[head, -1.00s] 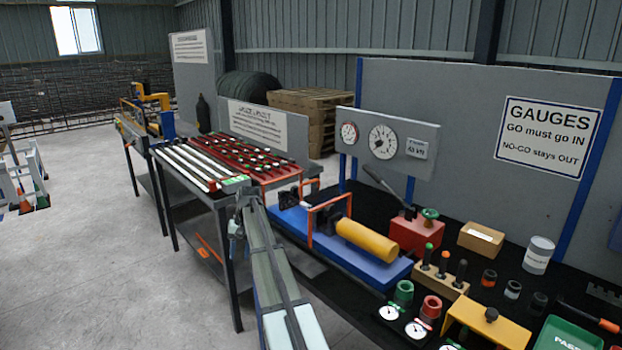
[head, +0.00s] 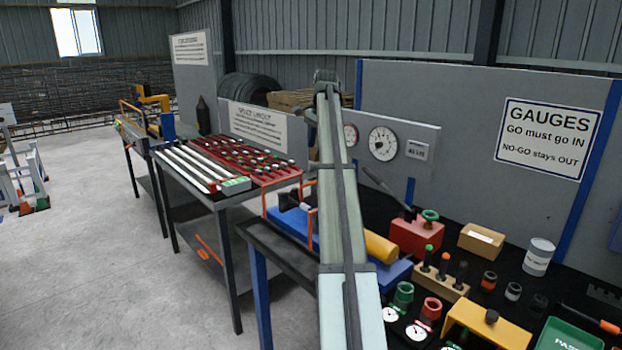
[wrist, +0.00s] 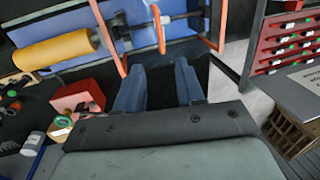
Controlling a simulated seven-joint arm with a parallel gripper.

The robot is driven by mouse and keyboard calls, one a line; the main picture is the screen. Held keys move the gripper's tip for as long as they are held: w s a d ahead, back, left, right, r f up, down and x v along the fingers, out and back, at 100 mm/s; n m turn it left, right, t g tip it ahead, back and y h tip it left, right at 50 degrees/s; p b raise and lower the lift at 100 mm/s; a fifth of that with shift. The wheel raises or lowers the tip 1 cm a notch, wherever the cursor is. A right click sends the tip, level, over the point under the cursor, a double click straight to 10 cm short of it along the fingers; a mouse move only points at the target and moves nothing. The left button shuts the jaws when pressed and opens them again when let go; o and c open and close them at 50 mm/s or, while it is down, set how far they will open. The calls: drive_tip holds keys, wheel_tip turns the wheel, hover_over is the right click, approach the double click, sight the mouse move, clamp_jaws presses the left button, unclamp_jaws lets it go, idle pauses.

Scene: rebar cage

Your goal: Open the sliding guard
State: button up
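The sliding guard appears to be the orange bar frame (head: 311,190) over the blue press base (head: 325,240); my arm hides part of it in the head view. In the wrist view, orange guard bars (wrist: 109,38) cross the top over the blue base, around the dark end of a yellow cylinder (wrist: 53,49). My gripper (wrist: 161,66) is open and empty. Its two dark-blue fingers point toward the guard, between a near bar on the left and another at right. I cannot tell whether they touch it. The fingers are not clear in the head view.
A red pump box with a lever (head: 416,234) and a gauge panel (head: 385,143) stand beside the press. A rack table with red trays (head: 250,160) is at left. Plugs, rings and a yellow bracket (head: 485,322) crowd the front right.

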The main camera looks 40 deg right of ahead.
sight(311, 184)
drive_tip(key=w+f, duration=0.1)
drive_tip(key=f, duration=0.8)
drive_tip(key=w+f, duration=0.1)
drive_tip(key=f, duration=0.3)
drive_tip(key=shift+w+f, duration=0.2)
drive_tip(key=shift+w, duration=0.15)
drive_tip(key=shift+c, duration=0.4)
clamp_jaws()
